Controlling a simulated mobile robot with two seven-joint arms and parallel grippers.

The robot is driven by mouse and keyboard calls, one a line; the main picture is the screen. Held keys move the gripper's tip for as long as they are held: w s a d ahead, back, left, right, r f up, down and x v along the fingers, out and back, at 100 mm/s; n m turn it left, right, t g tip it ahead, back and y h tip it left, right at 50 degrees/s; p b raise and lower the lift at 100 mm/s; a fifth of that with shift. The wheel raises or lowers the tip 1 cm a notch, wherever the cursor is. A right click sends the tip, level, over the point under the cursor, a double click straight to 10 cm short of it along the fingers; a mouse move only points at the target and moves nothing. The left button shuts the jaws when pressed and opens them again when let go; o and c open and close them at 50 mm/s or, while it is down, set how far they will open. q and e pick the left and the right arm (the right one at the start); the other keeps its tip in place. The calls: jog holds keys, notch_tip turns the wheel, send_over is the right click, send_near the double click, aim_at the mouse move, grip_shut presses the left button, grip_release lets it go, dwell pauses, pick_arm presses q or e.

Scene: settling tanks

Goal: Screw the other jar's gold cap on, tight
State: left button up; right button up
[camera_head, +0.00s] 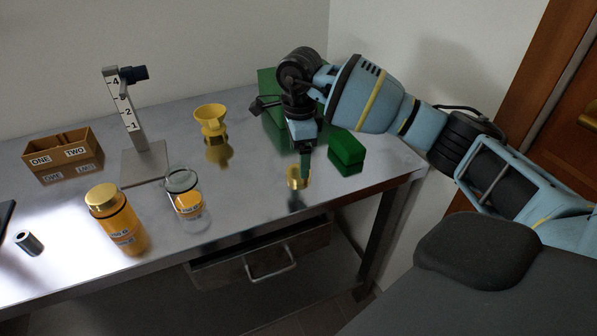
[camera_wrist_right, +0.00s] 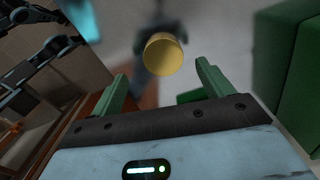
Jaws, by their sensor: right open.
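A loose gold cap (camera_head: 296,183) lies on the metal table, right of centre. My right gripper (camera_head: 304,166) points down just above or at the cap, with its green fingers open. In the right wrist view the cap (camera_wrist_right: 163,55) shows between and beyond the two spread fingertips (camera_wrist_right: 160,80), with a gap on each side. Another jar (camera_head: 124,232), filled with orange and wearing a gold cap (camera_head: 102,198), stands further left. My left gripper is not seen.
A yellow funnel (camera_head: 210,116) stands behind the clear jar. A numbered post (camera_head: 124,110) and a box (camera_head: 62,155) marked ONE and TWO stand at left. A green block (camera_head: 347,152) is close right of the gripper. A dark cylinder (camera_head: 28,243) lies front left.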

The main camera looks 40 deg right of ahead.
aim_at(297, 171)
jog(key=shift+w+f, duration=0.15)
jog(key=shift+f, duration=0.95)
jog(key=shift+w+f, duration=0.15)
jog(key=shift+f, duration=0.95)
jog(key=c, duration=1)
